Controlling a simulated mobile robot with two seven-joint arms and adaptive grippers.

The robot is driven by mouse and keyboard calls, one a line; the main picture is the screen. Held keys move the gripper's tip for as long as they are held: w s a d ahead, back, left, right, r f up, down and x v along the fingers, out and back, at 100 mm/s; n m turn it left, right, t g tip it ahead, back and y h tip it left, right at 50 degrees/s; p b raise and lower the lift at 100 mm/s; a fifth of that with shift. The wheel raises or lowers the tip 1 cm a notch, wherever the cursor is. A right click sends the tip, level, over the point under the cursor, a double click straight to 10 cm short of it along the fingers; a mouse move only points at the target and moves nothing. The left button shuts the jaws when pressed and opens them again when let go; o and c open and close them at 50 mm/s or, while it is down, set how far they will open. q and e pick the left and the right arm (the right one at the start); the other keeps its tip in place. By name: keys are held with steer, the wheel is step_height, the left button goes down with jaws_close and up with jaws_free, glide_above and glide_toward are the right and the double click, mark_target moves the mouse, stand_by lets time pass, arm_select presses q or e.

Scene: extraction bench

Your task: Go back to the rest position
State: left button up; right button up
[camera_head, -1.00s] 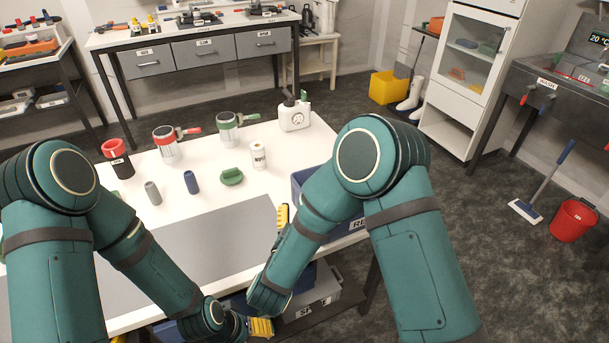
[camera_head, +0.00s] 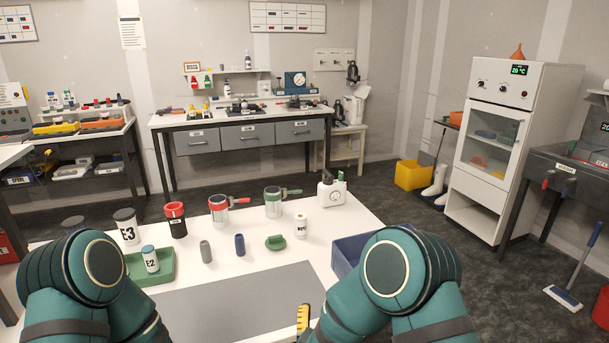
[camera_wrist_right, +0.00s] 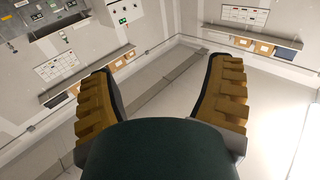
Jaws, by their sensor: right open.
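My right arm (camera_head: 400,275) is folded at the lower right of the head view. One yellow ridged finger of my right gripper (camera_head: 303,318) shows beside it, over the front of the table. In the right wrist view my right gripper (camera_wrist_right: 163,75) has its two yellow fingers wide apart, with nothing between them. My left arm (camera_head: 85,280) is bent at the lower left of the head view. Its gripper is out of the picture.
The white table (camera_head: 345,220) bears a grey mat (camera_head: 240,305), a green tray (camera_head: 165,278), a blue bin (camera_head: 345,262), jars, cans and a white canister (camera_head: 331,192). Several sit close beyond my arms.

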step_height(320, 180, down, 9)
steer(key=w+d+n+g+y, duration=0.1)
steer(key=d+n+g+y, duration=0.15)
steer(key=y, duration=0.35)
steer(key=s+d+f+g+y, duration=0.1)
steer(key=s+f+g+y, duration=0.2)
steer(key=s+f+g, duration=0.3)
steer(key=s+d+f+n+g+y, duration=0.1)
steer(key=s+f+g+y, duration=0.2)
steer(key=s, duration=0.9)
step_height(320, 180, down, 3)
steer(key=g, duration=0.3)
steer(key=shift+s+d+f, duration=0.2)
steer(key=shift+d, duration=0.15)
